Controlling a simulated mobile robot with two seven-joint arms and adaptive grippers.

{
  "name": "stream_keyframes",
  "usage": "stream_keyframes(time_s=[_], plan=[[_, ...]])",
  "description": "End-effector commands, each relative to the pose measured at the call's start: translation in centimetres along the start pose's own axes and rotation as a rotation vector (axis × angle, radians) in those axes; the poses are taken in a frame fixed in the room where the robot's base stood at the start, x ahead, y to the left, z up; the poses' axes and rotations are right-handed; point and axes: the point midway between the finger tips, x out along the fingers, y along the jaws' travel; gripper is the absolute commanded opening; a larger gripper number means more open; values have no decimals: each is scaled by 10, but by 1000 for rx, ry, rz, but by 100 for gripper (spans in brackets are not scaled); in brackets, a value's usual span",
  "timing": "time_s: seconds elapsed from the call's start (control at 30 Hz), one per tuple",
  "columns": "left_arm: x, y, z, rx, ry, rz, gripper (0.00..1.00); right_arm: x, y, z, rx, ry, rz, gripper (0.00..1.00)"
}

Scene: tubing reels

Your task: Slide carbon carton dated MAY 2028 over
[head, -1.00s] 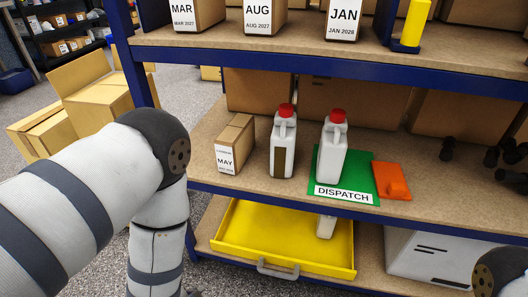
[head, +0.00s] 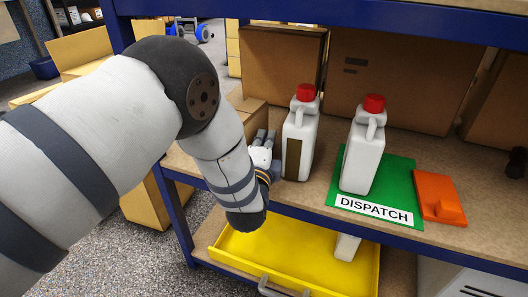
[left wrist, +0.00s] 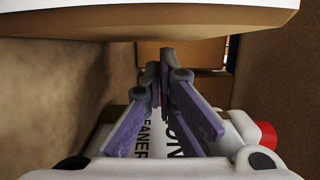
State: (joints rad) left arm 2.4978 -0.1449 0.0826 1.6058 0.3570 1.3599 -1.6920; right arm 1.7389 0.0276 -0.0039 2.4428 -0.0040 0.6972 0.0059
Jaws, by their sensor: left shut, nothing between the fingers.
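The carbon carton (head: 246,110) stands on the middle shelf. My left arm hides most of it in the head view, including its date label. My left gripper (head: 263,143) is shut and empty, between the carton and a white jug with a red cap (head: 300,140). In the left wrist view the shut fingers (left wrist: 163,65) point deeper into the shelf. A brown and white surface, apparently the carton (left wrist: 150,24), fills the top edge there, close to the fingers; contact cannot be told. The lettered white jug (left wrist: 235,130) lies below them. My right gripper is out of view.
A second red-capped jug (head: 363,150) stands on a green mat (head: 402,173) marked DISPATCH. An orange object (head: 440,198) lies to its right. Large brown boxes (head: 395,75) line the back. A yellow tray (head: 300,255) sits below. The upper shelf (head: 350,12) hangs overhead.

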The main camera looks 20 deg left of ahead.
Motion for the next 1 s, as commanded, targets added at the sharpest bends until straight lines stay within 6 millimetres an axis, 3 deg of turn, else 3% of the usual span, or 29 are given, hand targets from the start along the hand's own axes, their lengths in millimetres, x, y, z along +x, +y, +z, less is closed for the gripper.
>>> stream_keyframes(time_s=[0.47,0.57,0.8,1.0], plan=[[6,-1,4,1,0,0,0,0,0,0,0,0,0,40],[11,-3,22,1,-2,-1,0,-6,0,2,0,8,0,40],[27,-2,87,1,-1,0,0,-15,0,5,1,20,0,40],[35,0,119,0,1,1,0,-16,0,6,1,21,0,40]])
